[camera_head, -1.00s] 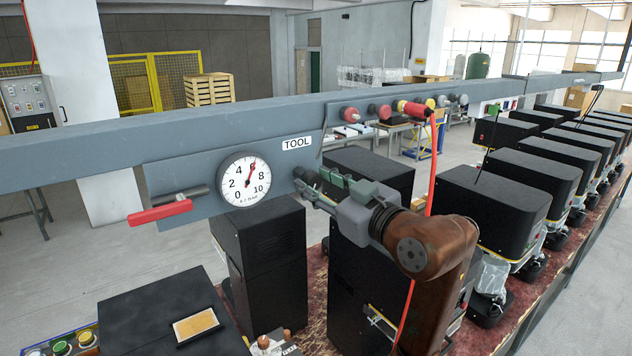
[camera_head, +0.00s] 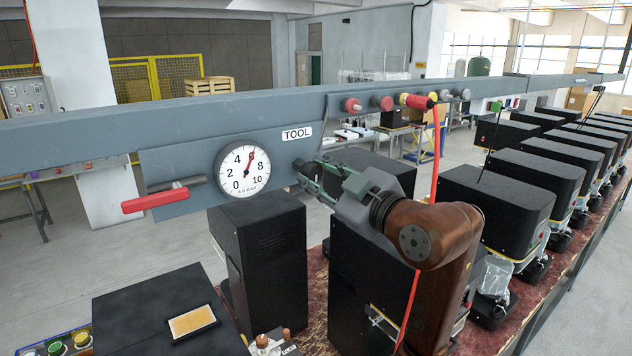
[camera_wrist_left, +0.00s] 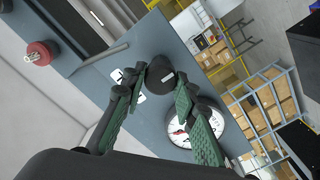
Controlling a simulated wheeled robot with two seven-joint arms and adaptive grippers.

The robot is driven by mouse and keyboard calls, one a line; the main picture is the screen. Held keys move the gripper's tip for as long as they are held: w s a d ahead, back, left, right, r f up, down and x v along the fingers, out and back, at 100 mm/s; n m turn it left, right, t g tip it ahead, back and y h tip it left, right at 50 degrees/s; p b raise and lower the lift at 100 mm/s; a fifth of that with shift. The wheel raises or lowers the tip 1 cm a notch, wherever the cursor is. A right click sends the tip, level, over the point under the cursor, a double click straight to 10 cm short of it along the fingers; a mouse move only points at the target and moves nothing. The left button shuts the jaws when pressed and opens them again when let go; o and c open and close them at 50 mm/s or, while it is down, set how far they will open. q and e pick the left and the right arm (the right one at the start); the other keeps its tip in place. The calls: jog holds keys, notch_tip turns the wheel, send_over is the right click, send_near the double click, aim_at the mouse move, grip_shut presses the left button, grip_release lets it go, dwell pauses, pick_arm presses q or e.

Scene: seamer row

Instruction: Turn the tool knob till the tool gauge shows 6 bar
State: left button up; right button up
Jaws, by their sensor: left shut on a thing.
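The tool gauge (camera_head: 243,187) is a white dial on the grey rail panel, left of the TOOL label (camera_head: 297,134). Its red needle points up and slightly right, between 4 and 8, covering the place of the 6. The dial shows partly in the left wrist view (camera_wrist_left: 203,130), behind a finger. The tool knob (camera_wrist_left: 160,72) is dark and round with a pale mark, on the panel right of the gauge. My left gripper (camera_head: 308,174) is shut on the knob, with its green-padded fingers (camera_wrist_left: 163,82) on both sides. My right gripper is out of view.
A red-handled lever (camera_head: 155,200) sticks out left of the gauge. Red and yellow fittings (camera_head: 382,103) sit on the rail to the right, and a red hose (camera_head: 437,170) hangs beside my arm. Black machines (camera_head: 262,255) stand below the rail.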

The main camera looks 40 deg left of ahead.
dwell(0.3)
pick_arm(q)
jog(key=o, duration=1.2)
jog(key=shift+c, duration=0.2)
jog(key=v, duration=1.2)
jog(key=shift+s, duration=0.1)
